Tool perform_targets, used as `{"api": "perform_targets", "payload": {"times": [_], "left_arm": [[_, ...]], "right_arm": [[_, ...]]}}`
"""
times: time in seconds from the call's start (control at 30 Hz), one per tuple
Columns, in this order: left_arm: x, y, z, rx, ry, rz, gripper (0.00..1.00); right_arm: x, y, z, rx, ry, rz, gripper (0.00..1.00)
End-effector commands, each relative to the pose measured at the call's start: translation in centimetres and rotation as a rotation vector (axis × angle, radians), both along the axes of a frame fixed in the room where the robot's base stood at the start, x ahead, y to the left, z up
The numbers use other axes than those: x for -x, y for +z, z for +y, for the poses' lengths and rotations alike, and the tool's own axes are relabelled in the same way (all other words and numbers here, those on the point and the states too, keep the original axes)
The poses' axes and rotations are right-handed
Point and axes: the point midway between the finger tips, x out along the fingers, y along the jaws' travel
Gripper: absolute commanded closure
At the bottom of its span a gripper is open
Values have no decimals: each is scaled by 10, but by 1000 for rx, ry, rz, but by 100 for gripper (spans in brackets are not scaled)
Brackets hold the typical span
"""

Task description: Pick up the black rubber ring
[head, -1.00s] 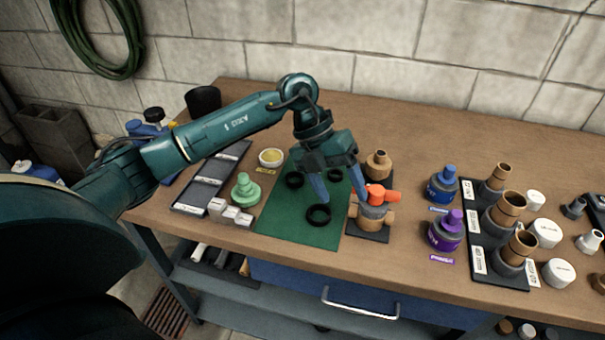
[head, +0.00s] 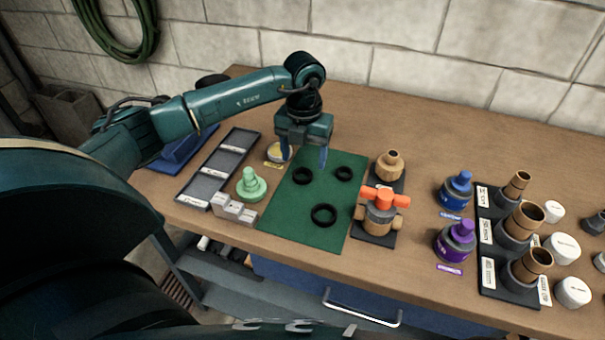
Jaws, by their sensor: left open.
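Three black rubber rings lie flat on a green mat (head: 285,222): a larger front ring (head: 323,215), a back left ring (head: 303,176) and a back right ring (head: 343,174). Nothing hides the rings. My right gripper is not in view.
Right of the mat stands a brass valve with an orange handle (head: 384,197). To the left are a pale green fitting (head: 251,186), a grey sectioned tray (head: 219,170) and a yellow-filled dish (head: 278,152). Blue and purple bottles (head: 455,240) stand further right.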

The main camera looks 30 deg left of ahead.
Motion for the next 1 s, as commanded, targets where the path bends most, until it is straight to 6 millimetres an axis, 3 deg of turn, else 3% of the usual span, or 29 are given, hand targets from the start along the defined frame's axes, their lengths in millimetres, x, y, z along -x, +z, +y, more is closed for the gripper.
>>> {"api": "perform_targets", "payload": {"times": [0.13, 0.3, 0.57, 1.0], "left_arm": [[3, -22, 3, -1, 0, 6, 34], [2, -42, 2, 1, 0, 3, 34], [1, -45, 2, 1, -1, 1, 34], [1, -44, 2, 1, -1, 1, 70]], "right_arm": [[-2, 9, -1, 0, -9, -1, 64], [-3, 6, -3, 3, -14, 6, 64], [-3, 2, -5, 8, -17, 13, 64], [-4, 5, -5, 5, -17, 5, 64]]}}
